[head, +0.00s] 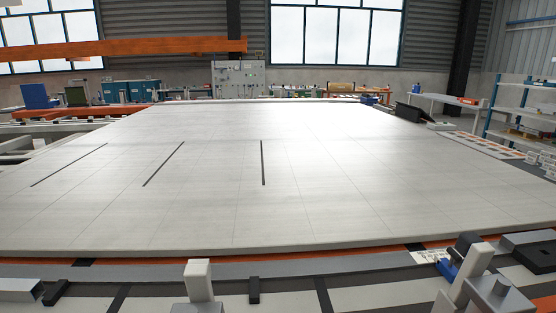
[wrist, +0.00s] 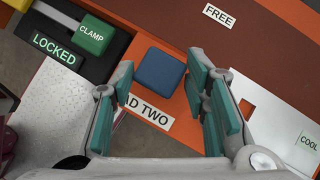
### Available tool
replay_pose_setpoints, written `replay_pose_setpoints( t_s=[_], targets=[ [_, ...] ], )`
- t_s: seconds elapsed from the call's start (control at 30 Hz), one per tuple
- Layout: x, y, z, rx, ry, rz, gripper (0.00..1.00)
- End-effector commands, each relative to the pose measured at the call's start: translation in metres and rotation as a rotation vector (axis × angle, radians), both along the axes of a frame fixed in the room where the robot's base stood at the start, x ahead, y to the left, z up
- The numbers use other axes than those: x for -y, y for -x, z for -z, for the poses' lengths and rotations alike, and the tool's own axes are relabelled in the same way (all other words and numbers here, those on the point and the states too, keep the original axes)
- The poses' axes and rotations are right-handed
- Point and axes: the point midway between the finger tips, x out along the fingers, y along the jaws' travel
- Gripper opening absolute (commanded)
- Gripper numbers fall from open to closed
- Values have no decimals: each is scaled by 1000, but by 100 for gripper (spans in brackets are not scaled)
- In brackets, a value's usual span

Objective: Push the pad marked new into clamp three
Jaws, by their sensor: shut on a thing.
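In the wrist view my gripper (wrist: 161,68) has its teal-padded fingers on both sides of a blue block (wrist: 160,73) and is shut on it. The block lies over an orange surface, beside a white label (wrist: 148,115) reading "AD TWO", its start hidden by the left finger. A green block marked CLAMP (wrist: 92,34) sits at upper left, near a dark green label LOCKED (wrist: 58,48). I see no marking "new" and no number three.
A large pale panel (head: 300,215) with three dark slots fills the head view. Along its front edge stand light grey posts (head: 198,281) and a blue part (head: 447,270) at right, by a small unreadable label.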

Motion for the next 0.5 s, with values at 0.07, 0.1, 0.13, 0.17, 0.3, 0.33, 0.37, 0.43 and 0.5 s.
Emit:
replay_pose_setpoints(
  t_s=[0.07,0.1,0.13,0.17,0.3,0.33,0.37,0.43,0.5],
  targets=[
    [0,0,-2,0,0,0,3],
    [0,0,-2,0,0,0,3],
    [0,0,-3,0,0,0,3],
    [0,0,-3,0,0,0,3],
    [0,0,-5,0,0,0,3],
    [0,0,-5,0,0,0,3],
    [0,0,-6,0,0,0,3],
    [0,0,-7,0,0,0,3],
    [0,0,-7,0,0,0,3]
  ],
)
